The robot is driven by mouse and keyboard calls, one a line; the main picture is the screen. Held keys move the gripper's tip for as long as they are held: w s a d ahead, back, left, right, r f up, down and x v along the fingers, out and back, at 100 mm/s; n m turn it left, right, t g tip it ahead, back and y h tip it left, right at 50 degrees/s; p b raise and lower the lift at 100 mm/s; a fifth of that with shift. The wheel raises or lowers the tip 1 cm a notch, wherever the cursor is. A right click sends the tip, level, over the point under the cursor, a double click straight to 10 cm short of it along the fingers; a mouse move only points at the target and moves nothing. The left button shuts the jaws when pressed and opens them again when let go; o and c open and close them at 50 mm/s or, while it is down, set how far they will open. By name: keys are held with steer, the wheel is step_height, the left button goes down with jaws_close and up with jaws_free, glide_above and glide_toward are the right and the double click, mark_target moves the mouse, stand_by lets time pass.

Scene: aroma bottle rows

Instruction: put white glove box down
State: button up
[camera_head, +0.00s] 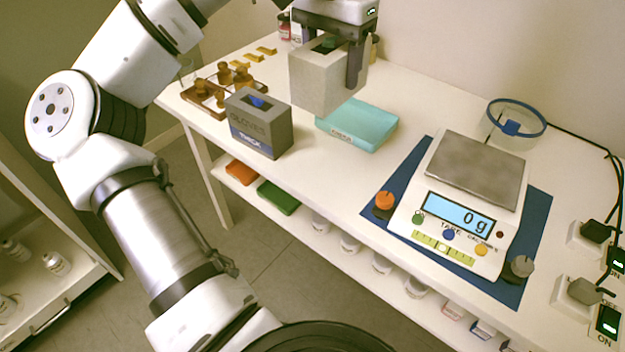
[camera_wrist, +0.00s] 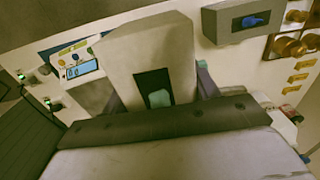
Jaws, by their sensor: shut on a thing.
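The white glove box (camera_head: 320,78) is a pale grey-white block with a dark slot in its top. My gripper (camera_head: 338,52) is shut on it from above, with a dark finger on its near right side. In the head view the box appears above the table, partly in front of the teal tray; the gap below it is hard to judge. In the wrist view the white glove box (camera_wrist: 150,58) fills the middle, and its slot shows something pale teal inside.
A grey glove box (camera_head: 260,124) with a blue glove stands left on the white table (camera_head: 300,150). A teal tray (camera_head: 357,125) lies below and right of the held box. A scale (camera_head: 465,200) reading 0 g sits right on a blue mat.

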steer(key=shift+a+f, duration=0.25)
steer(key=shift+a, duration=0.1)
step_height(320, 180, down, 20)
steer(key=b, duration=0.2)
steer(key=shift+r+b, duration=0.2)
steer(key=shift+b, duration=0.15)
steer(key=shift+f, duration=0.15)
steer(key=o, duration=1.4)
steer(key=shift+c, duration=0.2)
step_height(320, 180, up, 12)
steer(key=p, duration=0.1)
